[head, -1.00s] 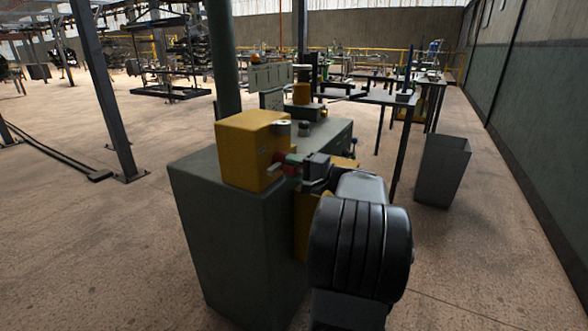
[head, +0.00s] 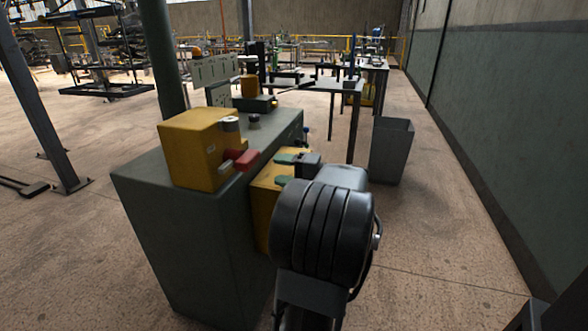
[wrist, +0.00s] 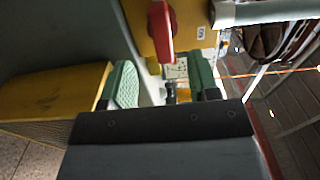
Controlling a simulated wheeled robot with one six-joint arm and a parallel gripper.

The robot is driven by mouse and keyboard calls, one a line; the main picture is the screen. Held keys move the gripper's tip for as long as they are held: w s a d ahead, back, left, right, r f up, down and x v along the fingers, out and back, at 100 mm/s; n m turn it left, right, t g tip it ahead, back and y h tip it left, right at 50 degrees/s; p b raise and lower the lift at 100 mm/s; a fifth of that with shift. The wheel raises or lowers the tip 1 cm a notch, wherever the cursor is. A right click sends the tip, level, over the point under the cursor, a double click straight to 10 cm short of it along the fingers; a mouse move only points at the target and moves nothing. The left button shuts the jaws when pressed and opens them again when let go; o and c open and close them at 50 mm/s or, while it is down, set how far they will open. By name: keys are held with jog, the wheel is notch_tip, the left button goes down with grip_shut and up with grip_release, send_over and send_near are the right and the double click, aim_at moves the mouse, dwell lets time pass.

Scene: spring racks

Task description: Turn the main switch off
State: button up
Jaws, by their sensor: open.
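The main switch shows as a red handle (head: 246,160) on the side of a yellow box (head: 195,148), which sits on a grey cabinet (head: 185,235). My gripper (head: 284,169) is to the right of the handle in the head view, apart from it, with open green-padded fingers and nothing between them. In the wrist view the red handle (wrist: 162,32) sticks out from the yellow box (wrist: 190,22) at the top, beyond my open fingers (wrist: 163,84). Part of the handle's mount is hidden.
A second yellow box (head: 263,205) is on the cabinet's right side, close to my arm. A grey bin (head: 391,150) stands behind to the right, near a wall (head: 480,150). A green post (head: 162,55) rises behind the cabinet. Open floor lies to the left.

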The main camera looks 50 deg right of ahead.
jog(key=shift+v, duration=1.7)
jog(key=w+a+r+n+g+y+p, duration=0.1)
jog(key=w+a+r+n+g+p, duration=0.2)
jog(key=a+g+p, duration=0.6)
jog(key=w+a+r+n+g+p, duration=0.2)
jog(key=a+r+p, duration=0.35)
jog(key=a, duration=0.85)
jog(key=s+a+r+n+g+h+p, duration=0.1)
jog(key=s+a+r+n+h+p, duration=0.1)
jog(key=p, duration=0.5)
jog(key=s+a+r+n+g+h+p, duration=0.1)
jog(key=s+a+r+n+h+p, duration=0.2)
jog(key=a+r+n+h+p, duration=0.2)
jog(key=a+n+p, duration=0.2)
jog(key=a+p, duration=0.1)
jog(key=shift+s, duration=0.25)
jog(key=shift+c, duration=0.4)
